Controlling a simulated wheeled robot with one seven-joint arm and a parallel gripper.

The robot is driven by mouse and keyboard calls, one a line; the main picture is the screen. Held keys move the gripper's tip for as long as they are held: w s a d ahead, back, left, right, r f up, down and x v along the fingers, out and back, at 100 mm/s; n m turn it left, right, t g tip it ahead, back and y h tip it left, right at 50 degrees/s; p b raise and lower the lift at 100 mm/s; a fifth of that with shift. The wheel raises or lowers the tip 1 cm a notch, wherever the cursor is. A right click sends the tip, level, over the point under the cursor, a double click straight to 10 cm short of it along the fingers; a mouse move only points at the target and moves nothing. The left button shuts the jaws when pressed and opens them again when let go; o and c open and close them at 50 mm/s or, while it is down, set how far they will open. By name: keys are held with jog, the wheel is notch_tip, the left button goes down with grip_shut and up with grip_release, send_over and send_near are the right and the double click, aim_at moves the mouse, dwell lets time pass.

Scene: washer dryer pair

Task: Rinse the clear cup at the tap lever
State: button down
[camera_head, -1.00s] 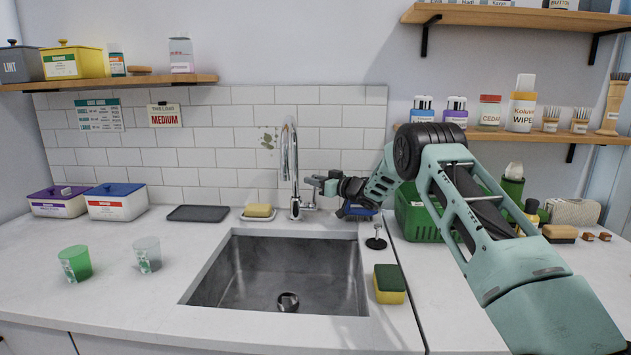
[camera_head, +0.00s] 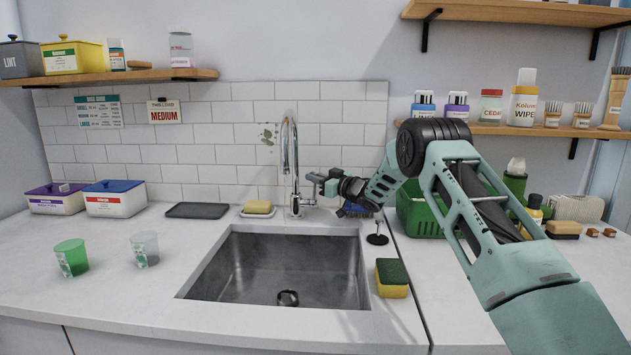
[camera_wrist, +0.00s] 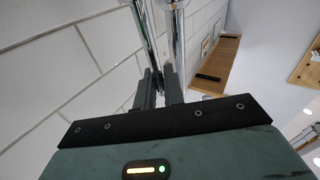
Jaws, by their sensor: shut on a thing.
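The clear cup (camera_head: 145,250) stands upright on the counter left of the sink, apart from my gripper. The chrome tap (camera_head: 290,160) stands behind the sink, with its lever (camera_head: 308,202) low on its right side. My gripper (camera_head: 316,180) is beside the tap; in the wrist view its fingers (camera_wrist: 159,88) are closed together at a thin chrome part, which I take to be the lever. The exact contact is hard to see. The sink (camera_head: 280,265) is empty, and no water stream shows under the spout.
A green cup (camera_head: 71,257) stands left of the clear cup. A yellow-green sponge (camera_head: 391,278) and a dark stopper (camera_head: 377,238) lie right of the sink. A soap dish (camera_head: 258,209) and dark tray (camera_head: 197,210) sit behind. A green basket (camera_head: 420,217) stands near my arm.

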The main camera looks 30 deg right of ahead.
jog(key=c, duration=1.6)
grip_release()
jog(key=b+v, duration=0.1)
jog(key=v, duration=0.6)
jog(key=shift+s, duration=0.3)
jog(key=shift+d, duration=0.1)
